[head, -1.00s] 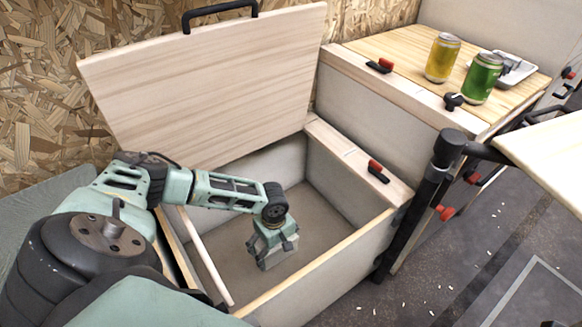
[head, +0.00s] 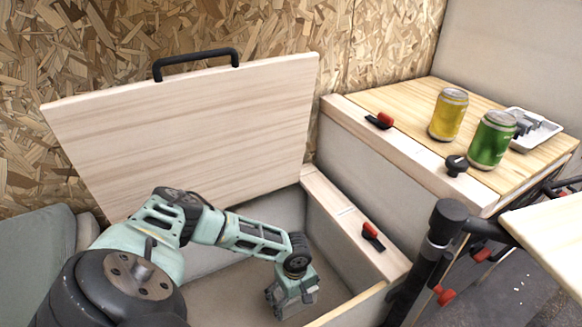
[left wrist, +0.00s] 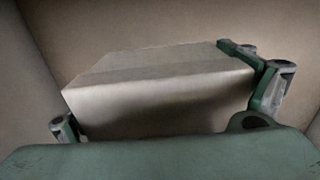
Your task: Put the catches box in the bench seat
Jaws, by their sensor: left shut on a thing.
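The bench seat is open, and its rim (head: 360,303) shows at the bottom of the head view. Its pale wooden lid (head: 190,135) is raised and leans back near the chipboard wall. My left gripper (head: 291,297) reaches down inside the bench seat. In the left wrist view a plain beige box (left wrist: 160,88), which I take for the catches box, sits between my left fingers, and the gripper is shut on it. In the head view the gripper mostly hides the box. I cannot tell whether it touches the floor. My right gripper is not in view.
A yellow can (head: 448,114), a green can (head: 491,140) and a white tray (head: 537,131) stand on the wooden counter at the right. Red-and-black catches (head: 373,236) sit on the ledges. A black post (head: 437,240) stands at the bench's front right corner.

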